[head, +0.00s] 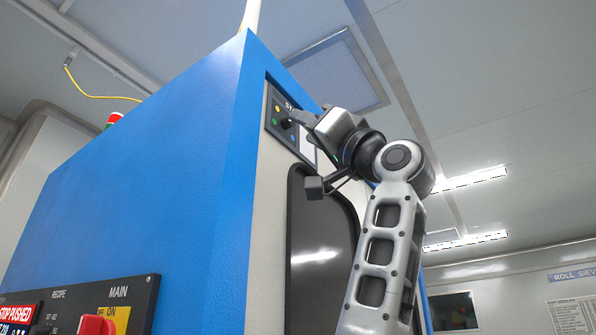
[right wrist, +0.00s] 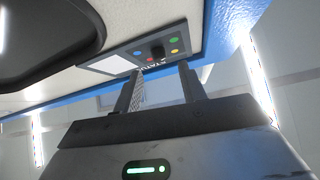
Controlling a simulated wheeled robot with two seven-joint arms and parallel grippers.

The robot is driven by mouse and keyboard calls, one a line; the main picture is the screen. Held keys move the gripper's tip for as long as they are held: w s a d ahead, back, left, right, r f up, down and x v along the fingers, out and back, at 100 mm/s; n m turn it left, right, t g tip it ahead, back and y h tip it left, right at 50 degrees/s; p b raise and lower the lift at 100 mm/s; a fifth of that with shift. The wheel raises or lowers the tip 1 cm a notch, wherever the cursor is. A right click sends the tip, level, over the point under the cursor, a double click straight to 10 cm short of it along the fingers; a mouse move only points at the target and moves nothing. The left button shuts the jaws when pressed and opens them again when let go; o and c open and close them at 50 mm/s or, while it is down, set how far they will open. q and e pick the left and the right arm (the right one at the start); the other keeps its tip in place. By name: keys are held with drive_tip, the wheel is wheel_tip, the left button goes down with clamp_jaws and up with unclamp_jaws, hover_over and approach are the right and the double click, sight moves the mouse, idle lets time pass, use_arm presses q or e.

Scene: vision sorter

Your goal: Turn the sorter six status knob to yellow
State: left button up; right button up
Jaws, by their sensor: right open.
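The status panel (head: 269,125) is a small dark plate high on the machine's pale front face, marked with coloured dots. Its black status knob (head: 286,124) sits among the dots, with a yellow dot above it in the head view. My right gripper (head: 298,117) is right at the panel, its fingertips beside the knob. In the right wrist view the knob (right wrist: 157,52) lies just beyond and between the two spread fingertips (right wrist: 160,68). The gripper is open, and contact with the knob cannot be told. The knob's pointing direction is too small to read. My left gripper is out of view.
The blue machine housing (head: 150,190) fills the left. A dark window (head: 315,245) lies below the panel, and a pale label (right wrist: 108,65) adjoins the dots. A lower control panel (head: 140,300) has a red main switch (head: 95,325). Open air lies right of my arm.

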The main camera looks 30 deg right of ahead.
sight(288, 123)
use_arm(q)
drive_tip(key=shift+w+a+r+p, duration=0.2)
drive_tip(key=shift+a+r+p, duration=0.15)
drive_tip(key=shift+p, duration=0.35)
use_arm(e)
drive_tip(key=x, duration=0.4)
drive_tip(key=shift+f, duration=0.1)
clamp_jaws()
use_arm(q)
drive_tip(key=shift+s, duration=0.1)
use_arm(e)
drive_tip(key=shift+s+m+h, duration=0.1)
drive_tip(key=shift+m+h, duration=0.4)
drive_tip(key=shift+m, duration=0.1)
